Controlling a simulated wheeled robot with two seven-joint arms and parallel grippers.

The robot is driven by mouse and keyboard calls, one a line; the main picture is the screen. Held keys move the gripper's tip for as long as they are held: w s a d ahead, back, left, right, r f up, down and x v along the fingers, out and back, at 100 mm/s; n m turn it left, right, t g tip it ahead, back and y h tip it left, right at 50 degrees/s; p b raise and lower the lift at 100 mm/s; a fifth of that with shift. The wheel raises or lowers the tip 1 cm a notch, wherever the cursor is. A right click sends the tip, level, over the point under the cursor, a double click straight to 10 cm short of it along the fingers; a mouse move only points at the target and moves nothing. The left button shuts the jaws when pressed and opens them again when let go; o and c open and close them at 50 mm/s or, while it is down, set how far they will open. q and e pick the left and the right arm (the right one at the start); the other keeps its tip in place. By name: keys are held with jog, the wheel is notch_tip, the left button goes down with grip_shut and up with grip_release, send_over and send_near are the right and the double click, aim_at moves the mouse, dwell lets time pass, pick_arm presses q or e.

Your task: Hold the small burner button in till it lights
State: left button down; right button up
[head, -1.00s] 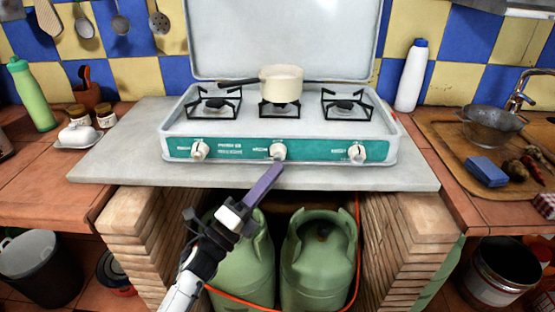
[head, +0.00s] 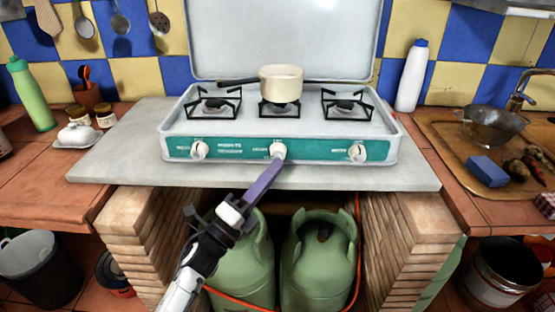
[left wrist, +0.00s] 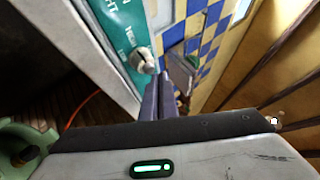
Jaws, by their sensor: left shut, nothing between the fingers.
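The camping stove (head: 232,151) stands on a grey slab with its lid raised. Its teal front panel carries three white knobs: left (head: 199,150), middle (head: 278,151) and right (head: 357,153). A cream pan (head: 281,85) sits on the middle burner (head: 279,109). I see no flame there. My left gripper (head: 279,163) is shut and empty, its purple fingertips at the lower edge of the middle knob. In the left wrist view the fingers (left wrist: 158,84) end close to a white knob (left wrist: 143,60); I cannot tell whether they touch. My right gripper is not in view.
Green gas bottles (head: 319,258) stand below the slab between brick pillars, with an orange hose (head: 240,299). A white bottle (head: 412,77) stands right of the stove. A chopping board (head: 440,128) with a colander lies farther right.

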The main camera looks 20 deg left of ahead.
pick_arm(q)
jog(key=shift+w+a+b, duration=0.15)
jog(key=shift+w+b, duration=0.15)
jog(key=shift+w, duration=0.15)
dwell(0.3)
jog(key=shift+s, duration=0.15)
dwell(1.7)
jog(key=shift+s+d+p, duration=0.25)
jog(key=shift+s+p, duration=0.05)
jog(key=shift+s, duration=0.4)
jog(key=shift+s+d+p, duration=0.25)
jog(key=shift+s, duration=0.55)
jog(key=shift+s+d+p, duration=0.2)
jog(key=shift+s, duration=0.6)
jog(key=shift+s+d+p, duration=0.25)
jog(key=shift+s, duration=0.55)
